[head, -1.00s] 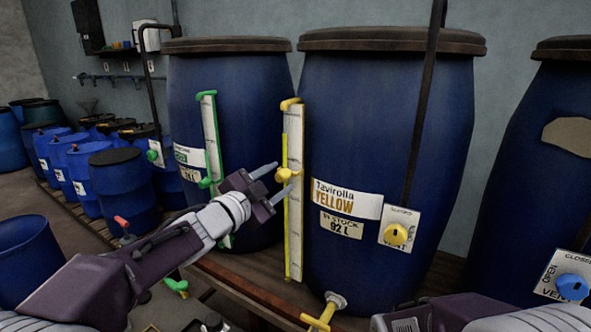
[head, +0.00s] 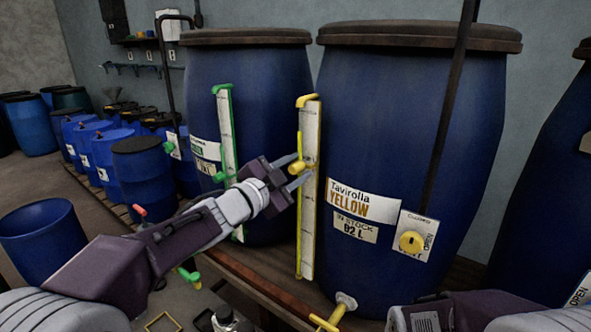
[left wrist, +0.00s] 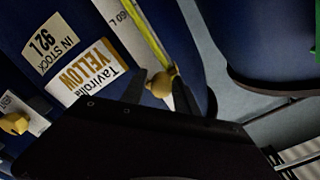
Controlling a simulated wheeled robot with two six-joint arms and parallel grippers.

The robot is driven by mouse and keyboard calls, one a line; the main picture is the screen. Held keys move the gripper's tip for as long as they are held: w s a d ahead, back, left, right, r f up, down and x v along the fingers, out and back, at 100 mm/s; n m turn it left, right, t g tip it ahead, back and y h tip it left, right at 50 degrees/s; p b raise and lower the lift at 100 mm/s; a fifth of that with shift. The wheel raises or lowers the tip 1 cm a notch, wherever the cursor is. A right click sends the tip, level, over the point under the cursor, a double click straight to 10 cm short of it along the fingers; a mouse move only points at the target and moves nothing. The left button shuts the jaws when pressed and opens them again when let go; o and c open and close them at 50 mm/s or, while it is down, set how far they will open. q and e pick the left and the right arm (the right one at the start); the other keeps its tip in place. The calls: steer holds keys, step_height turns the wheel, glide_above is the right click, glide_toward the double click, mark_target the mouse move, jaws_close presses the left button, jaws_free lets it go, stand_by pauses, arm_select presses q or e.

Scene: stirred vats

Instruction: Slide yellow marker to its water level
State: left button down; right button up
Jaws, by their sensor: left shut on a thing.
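The yellow marker (head: 298,166) is a small knob on the upright white gauge (head: 309,230) with a yellow edge, at the left side of the blue vat (head: 405,120) labelled Tavirolla YELLOW. It sits somewhat above the gauge's middle. My left gripper (head: 302,170) comes in from the left and is shut on the marker. In the left wrist view, the marker (left wrist: 160,85) shows between the two dark fingers (left wrist: 160,88) against the yellow strip. The water level cannot be made out clearly. My right gripper is out of view; only part of my right arm shows.
A second blue vat with a green-edged gauge (head: 228,135) stands close to the left, behind my left arm. A yellow tap (head: 330,318) and a yellow vent knob (head: 411,242) are on the yellow vat. An open blue barrel (head: 42,240) stands at the far left.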

arm_select(q)
step_height(320, 180, up, 8)
steer(key=p, duration=0.6)
steer(key=shift+f, duration=0.3)
steer(key=c, duration=1.3)
jaws_free()
steer(key=shift+o, duration=0.6)
steer(key=shift+w+d+f, duration=0.1)
steer(key=shift+w+d, duration=0.1)
steer(key=shift+w, duration=0.1)
steer(key=v, duration=0.9)
